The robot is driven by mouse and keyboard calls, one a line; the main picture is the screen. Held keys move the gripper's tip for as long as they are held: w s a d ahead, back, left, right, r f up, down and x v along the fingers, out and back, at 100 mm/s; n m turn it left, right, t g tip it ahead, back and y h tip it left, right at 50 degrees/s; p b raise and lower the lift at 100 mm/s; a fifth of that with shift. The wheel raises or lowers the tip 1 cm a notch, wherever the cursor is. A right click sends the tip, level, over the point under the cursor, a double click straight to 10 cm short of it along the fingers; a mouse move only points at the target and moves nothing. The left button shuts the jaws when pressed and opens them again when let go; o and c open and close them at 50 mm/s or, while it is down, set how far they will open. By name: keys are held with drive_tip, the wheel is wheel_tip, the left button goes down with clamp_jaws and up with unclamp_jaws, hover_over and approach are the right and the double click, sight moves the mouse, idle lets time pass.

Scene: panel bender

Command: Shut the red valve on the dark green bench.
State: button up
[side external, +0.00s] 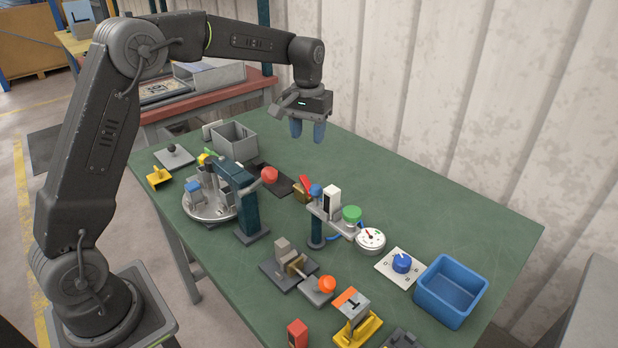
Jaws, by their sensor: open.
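The dark green bench (440,205) fills the middle of the side external view. What looks like the red valve (305,184) is a small brass-coloured body with a red lever, near the bench's middle. The lever slants in the picture; whether it is open or shut is too small to tell. A blue-topped post partly crowds its right side. My gripper (307,131) hangs above the far part of the bench, fingers pointing down, open and empty. In the picture it is above the valve and apart from it.
A dark teal press (247,205) with a red knob (269,175) stands left of the valve. A post with a green button (351,214) and a gauge (371,239) stands right. A grey bin (235,142) and blue bin (450,290) sit farther out. The far right bench is clear.

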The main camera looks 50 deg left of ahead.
sight(309, 186)
drive_tip(key=f+m, duration=0.4)
drive_tip(key=m, duration=0.5)
drive_tip(key=f+m, duration=0.5)
drive_tip(key=m, duration=0.4)
drive_tip(key=d+f+m, duration=0.1)
drive_tip(key=f+m, duration=0.4)
drive_tip(key=m, duration=0.4)
drive_tip(key=shift+s, duration=0.2)
drive_tip(key=shift+r, duration=0.1)
clamp_jaws()
